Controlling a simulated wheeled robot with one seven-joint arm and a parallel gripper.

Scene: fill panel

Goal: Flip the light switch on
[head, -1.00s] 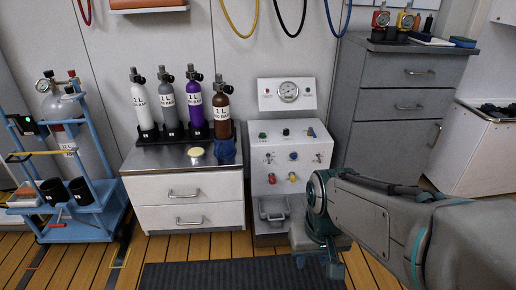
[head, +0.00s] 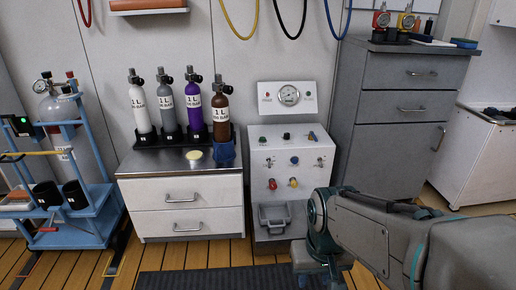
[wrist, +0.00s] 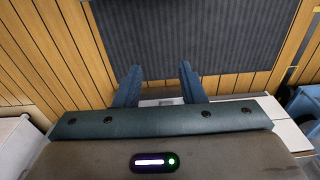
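The white fill panel (head: 262,176) stands against the wall near the middle of the head view. Its front carries green, black and blue knobs, small metal toggles (head: 270,161) and (head: 320,161), and red and yellow knobs below. I cannot tell which of these is the light switch, or its position. My gripper (wrist: 159,85) is open and empty in the wrist view, its two blue fingers apart and pointing down over the floor. In the head view my arm is right of and below the panel, in front of it, apart from its controls. The fingertips are not clear there.
A gauge plate (head: 288,94) is above the panel. A white drawer cabinet (head: 181,222) with several small cylinders is to its left, and a grey cabinet (head: 400,130) to its right. A blue cylinder cart (head: 85,228) stands far left. A dark mat (wrist: 190,35) lies on the wooden floor.

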